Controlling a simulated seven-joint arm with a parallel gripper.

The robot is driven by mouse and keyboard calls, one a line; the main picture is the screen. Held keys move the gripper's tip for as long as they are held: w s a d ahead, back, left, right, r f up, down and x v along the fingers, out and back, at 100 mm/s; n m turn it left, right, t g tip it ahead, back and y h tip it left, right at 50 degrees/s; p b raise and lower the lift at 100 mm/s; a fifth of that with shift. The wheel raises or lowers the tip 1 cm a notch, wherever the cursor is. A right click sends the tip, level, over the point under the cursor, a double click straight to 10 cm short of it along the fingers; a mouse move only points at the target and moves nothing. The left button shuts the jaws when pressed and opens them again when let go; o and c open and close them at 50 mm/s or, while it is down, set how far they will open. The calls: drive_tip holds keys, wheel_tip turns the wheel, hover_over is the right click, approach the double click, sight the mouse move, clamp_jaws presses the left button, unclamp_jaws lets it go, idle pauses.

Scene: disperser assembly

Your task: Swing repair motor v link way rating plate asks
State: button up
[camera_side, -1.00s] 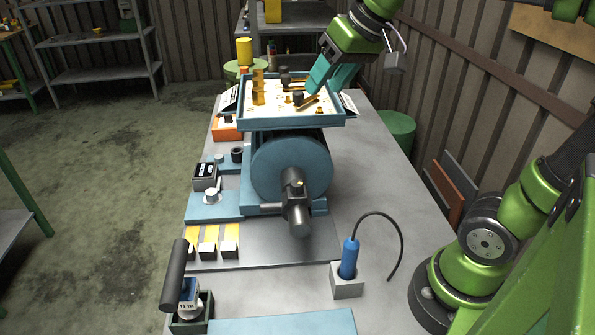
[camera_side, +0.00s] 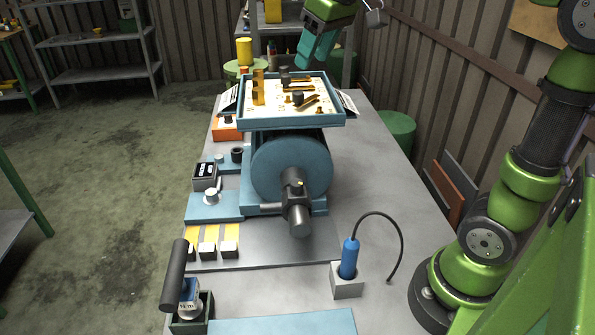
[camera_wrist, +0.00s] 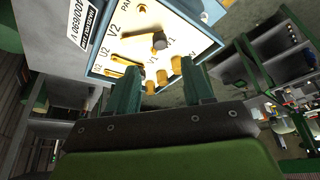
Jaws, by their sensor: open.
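The blue motor (camera_side: 290,165) stands on the bench with its open terminal box (camera_side: 243,122) on top. The box has a white lettered floor. A brass link (camera_side: 307,103) lies slanted at its right; another brass piece (camera_side: 258,90) stands at its left. The wrist view shows a brass link (camera_wrist: 122,62) and several brass posts (camera_wrist: 176,65). A white plate marked 400/690 V (camera_wrist: 84,22) is beside the box; I cannot tell whether it is the rating plate. My gripper (camera_side: 304,66) is open and empty, above the box's far side; its fingers (camera_wrist: 160,68) show apart.
A blue tool (camera_side: 349,258) with a curved cable stands in a holder at front right. A black-handled tool (camera_side: 176,275) stands at front left. Yellow strips (camera_side: 210,240) and small parts lie left of the motor. The bench at right (camera_side: 375,190) is mostly clear.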

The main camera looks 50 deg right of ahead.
sight(298, 93)
drive_tip(key=x, duration=0.8)
drive_tip(key=shift+w+f, duration=0.2)
drive_tip(key=shift+f, duration=0.1)
clamp_jaws()
